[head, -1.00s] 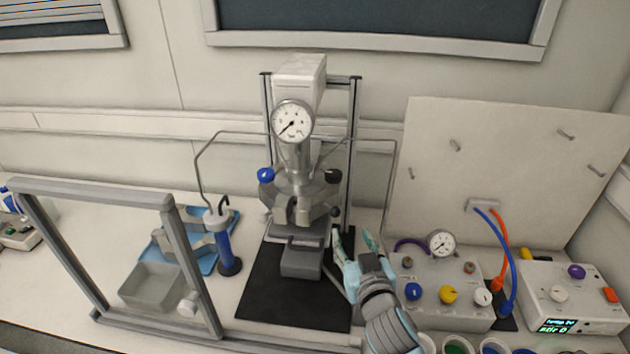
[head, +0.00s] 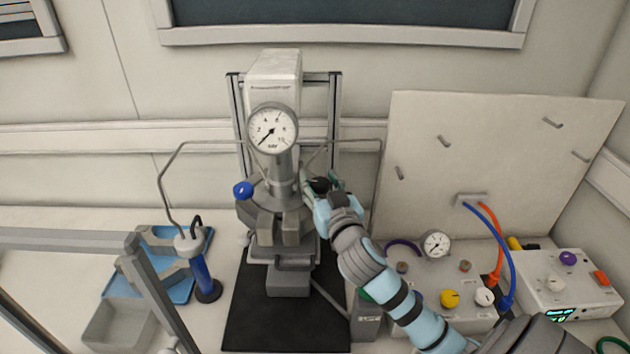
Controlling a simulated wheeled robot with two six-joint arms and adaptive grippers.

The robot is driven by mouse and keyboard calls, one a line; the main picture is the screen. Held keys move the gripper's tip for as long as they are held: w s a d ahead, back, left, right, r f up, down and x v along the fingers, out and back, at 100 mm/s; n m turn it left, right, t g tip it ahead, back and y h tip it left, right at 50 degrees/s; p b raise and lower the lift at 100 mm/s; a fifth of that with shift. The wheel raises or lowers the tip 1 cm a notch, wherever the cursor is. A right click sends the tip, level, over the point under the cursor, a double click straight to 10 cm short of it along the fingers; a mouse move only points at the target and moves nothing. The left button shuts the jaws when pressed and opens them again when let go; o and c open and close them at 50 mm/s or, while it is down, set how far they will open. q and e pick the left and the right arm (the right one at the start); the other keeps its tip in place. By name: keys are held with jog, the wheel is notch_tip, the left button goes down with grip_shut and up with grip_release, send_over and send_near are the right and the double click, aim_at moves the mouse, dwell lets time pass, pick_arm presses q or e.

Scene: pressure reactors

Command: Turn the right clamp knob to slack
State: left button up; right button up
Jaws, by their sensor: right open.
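The reactor (head: 275,190) stands on a black mat, with a round gauge (head: 273,130) on top and a grey split clamp around its head. A black knob (head: 318,185) sticks out at the right of the head, and a blue knob (head: 243,190) at the left. A small grey clamp knob (head: 244,239) shows low on the left side. Its counterpart on the right is hidden behind my right gripper (head: 320,186). That gripper is open at the right side of the reactor head, close to the black knob; I cannot tell whether it touches anything. My left gripper is not in view.
A control box with a gauge (head: 436,244) and coloured knobs stands to the right, partly behind my right arm. A grey frame (head: 150,290) stands at the front left. A blue tray (head: 160,285) and a blue cylinder (head: 203,275) are left of the mat (head: 245,325).

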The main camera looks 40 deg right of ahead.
jog(key=shift+s+a+r, duration=0.1)
jog(key=shift+s+r, duration=0.05)
jog(key=shift+s, duration=0.15)
jog(key=shift+c, duration=0.5)
jog(key=shift+s, duration=0.15)
jog(key=c, duration=0.6)
jog(key=shift+c, duration=1.1)
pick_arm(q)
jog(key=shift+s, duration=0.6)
